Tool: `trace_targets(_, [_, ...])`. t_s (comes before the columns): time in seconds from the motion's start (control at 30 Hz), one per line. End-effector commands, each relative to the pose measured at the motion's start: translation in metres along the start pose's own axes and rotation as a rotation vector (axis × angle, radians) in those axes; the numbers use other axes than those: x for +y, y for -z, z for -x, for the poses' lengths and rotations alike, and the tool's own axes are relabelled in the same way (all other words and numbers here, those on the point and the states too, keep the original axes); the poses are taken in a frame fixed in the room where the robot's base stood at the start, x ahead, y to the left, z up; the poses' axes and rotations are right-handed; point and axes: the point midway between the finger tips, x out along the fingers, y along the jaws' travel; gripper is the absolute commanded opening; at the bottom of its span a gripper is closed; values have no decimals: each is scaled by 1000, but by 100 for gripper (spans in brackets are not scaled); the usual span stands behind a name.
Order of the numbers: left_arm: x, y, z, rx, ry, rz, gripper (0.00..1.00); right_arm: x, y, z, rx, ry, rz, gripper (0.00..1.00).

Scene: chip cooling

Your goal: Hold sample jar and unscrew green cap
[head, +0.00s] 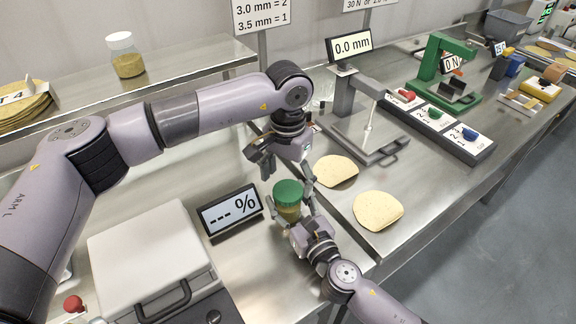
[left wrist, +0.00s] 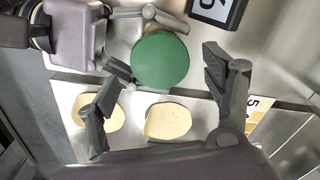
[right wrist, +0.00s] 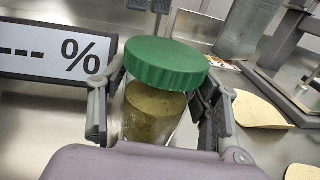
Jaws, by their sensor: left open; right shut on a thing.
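The sample jar (head: 288,211) is clear glass with yellowish contents. It stands upright on the steel table with its green cap (head: 289,190) on top. My right gripper (head: 291,219) is shut around the jar's body below the cap; the right wrist view shows the jar (right wrist: 152,112) between its fingers and the cap (right wrist: 166,63) above them. My left gripper (head: 287,174) is open just above the cap.
A percent display (head: 230,212) stands left of the jar, and a white lidded device (head: 150,255) is further left. Two round chips (head: 378,210) lie to the right. A 0.0 mm gauge stand (head: 345,95) is behind. Another jar (head: 125,58) stands on the back shelf.

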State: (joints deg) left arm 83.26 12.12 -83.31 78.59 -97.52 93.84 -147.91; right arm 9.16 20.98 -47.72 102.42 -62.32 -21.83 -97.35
Motion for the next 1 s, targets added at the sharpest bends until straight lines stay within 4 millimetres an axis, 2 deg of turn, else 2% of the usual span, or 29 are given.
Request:
trace_targets(0.1, [0,0,-16,-2,0,1,75,0,0,0,1,0,0,0])
trace_targets(0.2, [0,0,-23,0,0,1,75,0,0,0,1,0,0,0])
trace_targets(0.53, [0,0,-27,1,0,0,75,0,0,0,1,0,0,0])
trace_targets(1.0, [0,0,-26,1,1,1,44,0,0,0,1,0,0,0])
